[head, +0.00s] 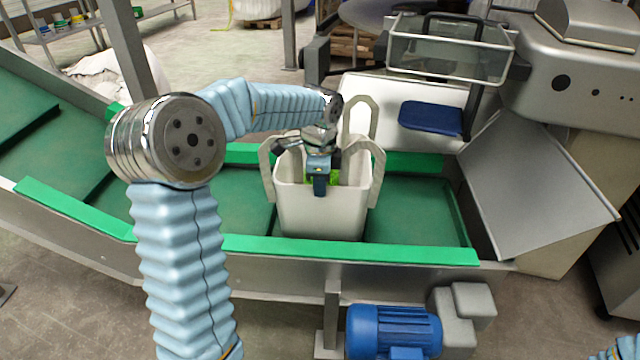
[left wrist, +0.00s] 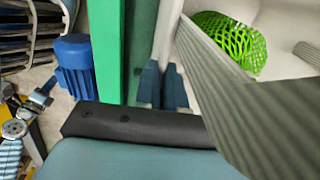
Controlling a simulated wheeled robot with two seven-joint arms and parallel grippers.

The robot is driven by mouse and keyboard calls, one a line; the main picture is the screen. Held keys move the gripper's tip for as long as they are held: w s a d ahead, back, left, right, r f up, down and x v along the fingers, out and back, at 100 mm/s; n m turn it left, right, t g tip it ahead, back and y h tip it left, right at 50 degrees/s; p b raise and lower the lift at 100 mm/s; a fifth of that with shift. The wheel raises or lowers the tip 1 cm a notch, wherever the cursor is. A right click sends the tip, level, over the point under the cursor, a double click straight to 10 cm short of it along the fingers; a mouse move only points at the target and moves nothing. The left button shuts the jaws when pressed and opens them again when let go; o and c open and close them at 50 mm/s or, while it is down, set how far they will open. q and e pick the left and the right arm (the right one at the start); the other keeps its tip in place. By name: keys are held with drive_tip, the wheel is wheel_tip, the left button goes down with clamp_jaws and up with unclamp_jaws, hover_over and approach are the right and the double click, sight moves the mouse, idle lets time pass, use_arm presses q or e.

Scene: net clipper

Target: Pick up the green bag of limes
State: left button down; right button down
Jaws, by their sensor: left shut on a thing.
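The green net bag of limes (head: 335,178) lies inside a white bin (head: 322,215) on the green conveyor, mostly hidden by my gripper and the bin's front wall. In the left wrist view the bag (left wrist: 232,40) shows as bright green mesh within the bin, to the right of my fingers and apart from them. My left gripper (head: 320,188) is at the bin's front rim. Its two dark blue fingers (left wrist: 161,88) are close together, with the thin white wall between them, outside the bag. My right gripper does not show clearly.
Pale curved handles (head: 267,170) rise around the bin. The conveyor's green side rail (head: 350,250) runs in front, with a blue motor (head: 392,330) below. A steel machine (head: 575,75) with a slanted plate (head: 530,185) stands at right. The belt left of the bin is clear.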

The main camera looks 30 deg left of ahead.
use_arm(q)
drive_tip(key=c, duration=1.7)
unclamp_jaws()
drive_tip(key=shift+f, duration=0.1)
drive_tip(key=o, duration=0.5)
drive_tip(key=shift+c, duration=0.2)
